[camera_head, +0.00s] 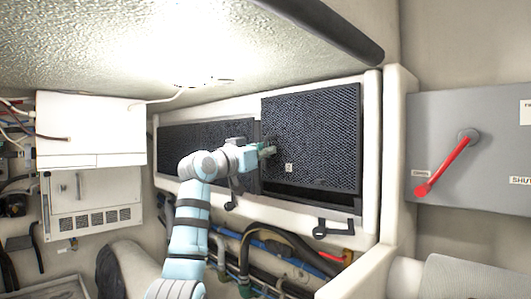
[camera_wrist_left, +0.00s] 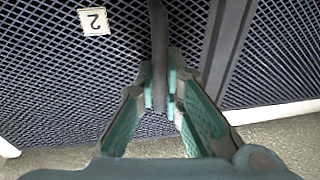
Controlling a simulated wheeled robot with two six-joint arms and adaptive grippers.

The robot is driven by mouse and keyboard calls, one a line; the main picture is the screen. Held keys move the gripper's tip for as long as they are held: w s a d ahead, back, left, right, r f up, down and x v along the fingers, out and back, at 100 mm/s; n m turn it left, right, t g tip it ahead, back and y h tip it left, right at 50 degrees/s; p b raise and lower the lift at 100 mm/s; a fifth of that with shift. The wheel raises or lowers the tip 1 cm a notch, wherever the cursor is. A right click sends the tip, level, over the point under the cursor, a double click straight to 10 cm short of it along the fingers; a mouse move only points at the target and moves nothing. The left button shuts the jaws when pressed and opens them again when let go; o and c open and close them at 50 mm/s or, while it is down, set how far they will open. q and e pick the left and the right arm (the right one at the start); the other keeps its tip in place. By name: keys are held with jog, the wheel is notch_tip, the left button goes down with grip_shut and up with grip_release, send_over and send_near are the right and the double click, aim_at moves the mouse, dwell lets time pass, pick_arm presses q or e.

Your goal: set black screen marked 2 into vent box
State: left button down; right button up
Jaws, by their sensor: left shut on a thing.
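The black mesh screen (camera_head: 320,135) has a small white label marked 2, which shows at its lower left and also in the left wrist view (camera_wrist_left: 93,21). It stands upright in front of the right opening of the vent box (camera_head: 371,150), with its upper edge reaching over the frame's top. A dark strip shows below it; I cannot tell how deep it sits. My left gripper (camera_head: 268,150) is at the screen's left side. In the left wrist view its fingers (camera_wrist_left: 166,105) are shut on a thin dark upright bar of the screen. My right gripper is not in view.
Another dark mesh panel (camera_head: 200,138) fills the box's left part. Dark latches (camera_head: 333,228) sit along the lower frame. Hoses (camera_head: 270,255) run below. A grey panel with a red lever (camera_head: 447,165) is at right, and a white cabinet (camera_head: 90,130) at left.

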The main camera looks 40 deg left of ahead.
aim_at(266, 170)
pick_arm(q)
jog(key=shift+f+b, duration=0.65)
jog(key=shift+f, duration=0.25)
jog(key=shift+p, duration=0.4)
dwell(0.6)
jog(key=shift+f+b, duration=1.45)
jog(key=shift+f, duration=0.2)
dwell(0.4)
jog(key=c, duration=1.6)
grip_release()
jog(key=shift+s, duration=0.1)
jog(key=shift+c, duration=0.2)
jog(key=s+f, duration=0.1)
jog(key=s, duration=1)
jog(key=shift+s+d+f, duration=0.25)
jog(key=shift+s+d, duration=0.1)
jog(key=shift+s+a, duration=0.1)
jog(key=shift+s, duration=0.05)
